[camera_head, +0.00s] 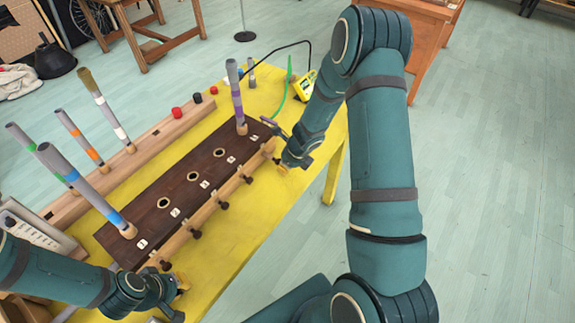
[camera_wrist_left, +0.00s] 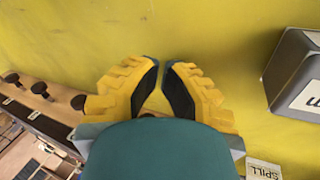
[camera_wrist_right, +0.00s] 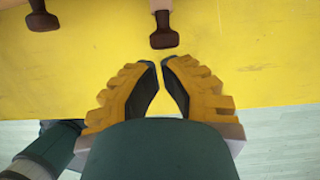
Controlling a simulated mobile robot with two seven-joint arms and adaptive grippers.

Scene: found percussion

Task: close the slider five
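A dark wooden board (camera_head: 150,209) lies along the yellow table, with small white labels too small to read, so I cannot tell which slider is five. Three round holes show in it; a striped tube stands at each end. Dark slider knobs (camera_head: 223,205) stick out along its front rail. My right gripper (camera_head: 281,168) is at the rail's right end. In the right wrist view, its nearly meeting, empty tips (camera_wrist_right: 161,62) are just short of a brown knob (camera_wrist_right: 163,38). My left gripper (camera_head: 182,284) is near the rail's left end, empty, its tips (camera_wrist_left: 160,62) nearly together over bare table.
Several striped tubes stand on a wooden rail (camera_head: 134,147) behind the board. A grey box (camera_head: 35,232) stands at the left. A yellow meter (camera_head: 304,86) with a green cable lies at the back right. The table (camera_head: 225,245) is clear in front of the knobs.

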